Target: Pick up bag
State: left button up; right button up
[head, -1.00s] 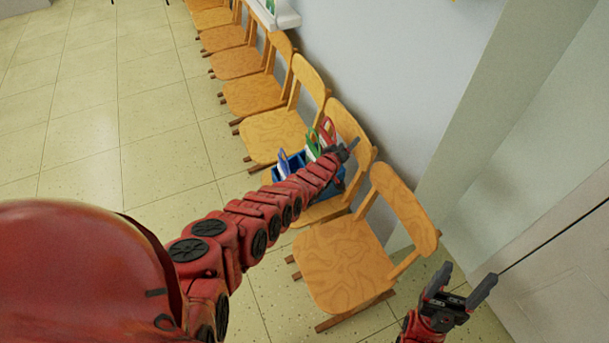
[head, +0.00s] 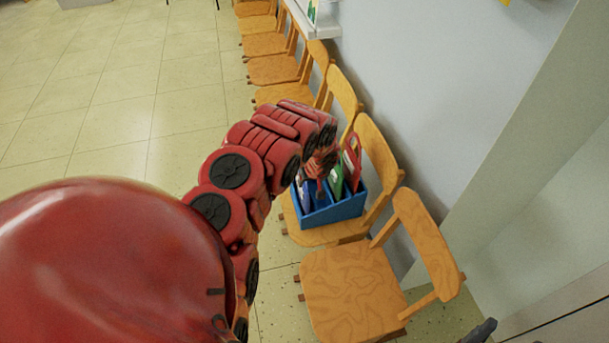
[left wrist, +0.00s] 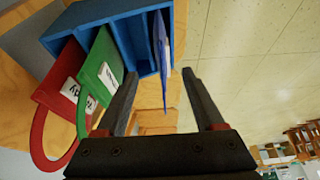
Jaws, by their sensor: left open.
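Three thin bags stand in a blue divided crate (head: 335,213) on a wooden chair. The red bag (head: 352,165) and green bag (head: 336,180) show in the head view, right of my left arm. In the left wrist view the red bag (left wrist: 62,88) and green bag (left wrist: 98,72) have labels and loop handles. The blue bag (left wrist: 161,50) is seen nearly edge-on, in line with the gap between my left fingers. My left gripper (left wrist: 160,76) is open and empty; in the head view my arm mostly hides it. Only a fingertip of my right gripper (head: 480,332) shows.
An empty wooden chair (head: 350,285) stands nearer, beside the crate's chair (head: 320,237). Several more chairs line the wall (head: 430,90) behind. Open tiled floor (head: 120,120) lies to the left.

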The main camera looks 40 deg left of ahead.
aim_at(307, 190)
pick_arm(q)
jog(key=b+x, duration=0.6)
jog(key=b, duration=0.1)
jog(key=shift+d, duration=0.1)
jog(key=shift+w+f, duration=0.1)
jog(key=shift+f, duration=0.3)
jog(key=shift+w+a+f, duration=0.2)
jog(key=shift+a+f, duration=0.1)
jog(key=b+x, duration=0.2)
jog(key=x, duration=0.1)
jog(key=b+x, duration=0.1)
jog(key=x, duration=0.1)
jog(key=shift+s+f+b, duration=0.25)
jog(key=shift+f+b, duration=0.05)
jog(key=shift+w, duration=0.15)
jog(key=shift+r, duration=0.2)
grip_shut()
